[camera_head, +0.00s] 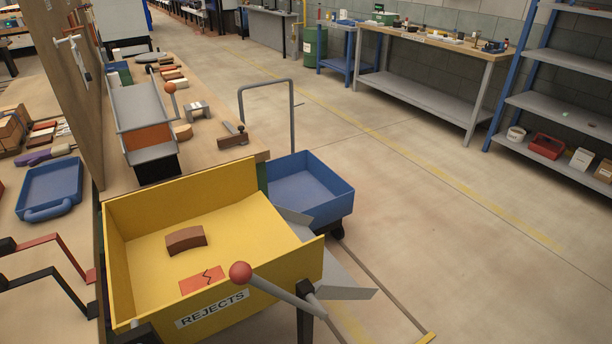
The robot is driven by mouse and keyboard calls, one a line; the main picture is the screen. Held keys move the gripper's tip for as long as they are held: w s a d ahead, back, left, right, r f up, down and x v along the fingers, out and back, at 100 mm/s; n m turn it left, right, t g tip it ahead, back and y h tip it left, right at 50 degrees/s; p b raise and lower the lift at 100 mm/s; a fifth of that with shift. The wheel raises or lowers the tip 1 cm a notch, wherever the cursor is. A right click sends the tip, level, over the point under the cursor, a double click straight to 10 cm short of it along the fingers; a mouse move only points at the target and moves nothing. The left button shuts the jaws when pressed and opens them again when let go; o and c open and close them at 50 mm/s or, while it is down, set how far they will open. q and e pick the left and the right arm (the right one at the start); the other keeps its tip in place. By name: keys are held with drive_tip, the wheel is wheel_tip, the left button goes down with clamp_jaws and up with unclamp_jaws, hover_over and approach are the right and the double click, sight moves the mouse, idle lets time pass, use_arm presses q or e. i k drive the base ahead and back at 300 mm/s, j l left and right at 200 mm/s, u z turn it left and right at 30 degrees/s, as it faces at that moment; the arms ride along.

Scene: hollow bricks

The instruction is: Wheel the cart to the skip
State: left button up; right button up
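A blue cart (327,213) with an upright grey tube handle (240,104) stands on the floor in the middle of the view. Its visible tray floor is bare. A dark wheel shows under its right corner. A yellow bin labelled REJECTS (140,235) stands in front of it, partly hiding the cart. The bin holds a brown curved brick (186,239) and a red piece with a dark crack line (202,279). No container is marked as a skip; I cannot tell if the yellow bin is it. Neither of my grippers is in view.
A lever with a red ball (240,272) and grey sloping plates (345,275) stick out beside the bin. A thin floor rail (385,288) ends at a yellow piece. A workbench (232,160) stands left of the cart. Open floor (480,270) lies right, before shelves (560,105).

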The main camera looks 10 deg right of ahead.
sight(300, 182)
drive_tip(key=i+l, duration=0.15)
drive_tip(key=l, duration=0.2)
drive_tip(key=i+l, duration=0.15)
drive_tip(key=l, duration=0.2)
drive_tip(key=i+l, duration=0.15)
drive_tip(key=l, duration=0.15)
drive_tip(key=i+l, duration=0.15)
drive_tip(key=l, duration=0.2)
drive_tip(key=i+l, duration=0.1)
drive_tip(key=l, duration=0.25)
